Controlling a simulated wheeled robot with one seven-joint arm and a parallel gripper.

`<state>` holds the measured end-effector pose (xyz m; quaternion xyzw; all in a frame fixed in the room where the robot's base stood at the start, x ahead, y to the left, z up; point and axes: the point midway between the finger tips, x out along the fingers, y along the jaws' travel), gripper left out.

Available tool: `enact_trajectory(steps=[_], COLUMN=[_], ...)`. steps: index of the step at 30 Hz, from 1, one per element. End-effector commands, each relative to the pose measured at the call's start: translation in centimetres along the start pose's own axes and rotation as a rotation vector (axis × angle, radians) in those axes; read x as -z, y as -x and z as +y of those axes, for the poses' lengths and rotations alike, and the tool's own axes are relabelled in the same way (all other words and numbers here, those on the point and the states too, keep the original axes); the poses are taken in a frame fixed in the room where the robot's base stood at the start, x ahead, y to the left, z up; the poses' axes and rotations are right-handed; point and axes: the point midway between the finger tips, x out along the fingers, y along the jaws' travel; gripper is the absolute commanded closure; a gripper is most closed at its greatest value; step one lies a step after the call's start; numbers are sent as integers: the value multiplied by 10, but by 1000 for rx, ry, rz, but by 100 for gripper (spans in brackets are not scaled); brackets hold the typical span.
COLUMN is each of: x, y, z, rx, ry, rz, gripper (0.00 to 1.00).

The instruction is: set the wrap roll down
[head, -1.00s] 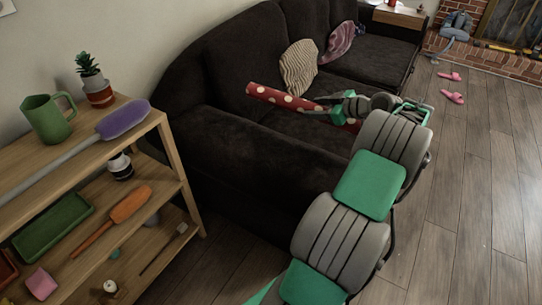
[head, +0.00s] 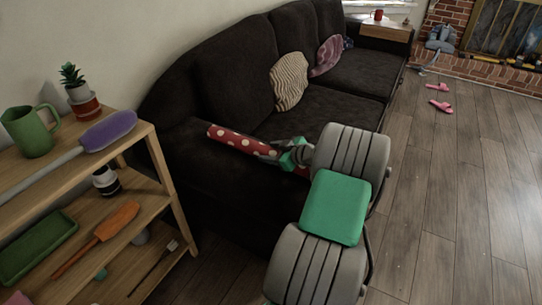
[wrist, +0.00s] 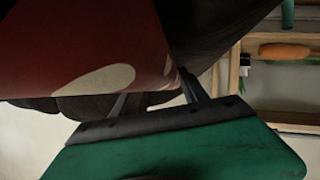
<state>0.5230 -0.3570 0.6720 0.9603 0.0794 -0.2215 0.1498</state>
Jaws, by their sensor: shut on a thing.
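The wrap roll (head: 232,140) is a long red tube with white dots. In the head view it shows in front of the dark sofa's (head: 200,170) near armrest, lying slantwise. I cannot tell whether it touches the sofa. My gripper (head: 278,153) is shut on the roll around its middle, and the gripper and arm hide part of it. A short bit of the roll shows to the right of the gripper. In the wrist view the roll (wrist: 50,45) fills the upper left, close to the fingers (wrist: 155,98).
A wooden shelf (head: 150,205) stands at the left with a green mug (head: 30,130), a potted plant (head: 80,88) and a purple duster (head: 108,130). Two cushions (head: 289,82) lie on the sofa. Open floor (head: 450,200) is at the right, with pink slippers (head: 440,105) farther back.

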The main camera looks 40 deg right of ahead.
Motion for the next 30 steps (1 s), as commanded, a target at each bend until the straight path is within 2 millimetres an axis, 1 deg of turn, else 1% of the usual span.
enact_trajectory(steps=[1,9,10,17,18,26,29,30], x=[-6,-7,-7,-6,-6,-4,-4,-4], y=[-3,-4,-4,-3,-3,-2,10,17], z=[-1,-2,-2,-1,-1,-1,0,1], rx=[-1,0,0,0,0,0,-3,-3], ry=[0,2,1,1,1,2,2,1], rz=[1,1,1,1,1,1,0,-1], gripper=[96,96,47,28,26,26,26,26])
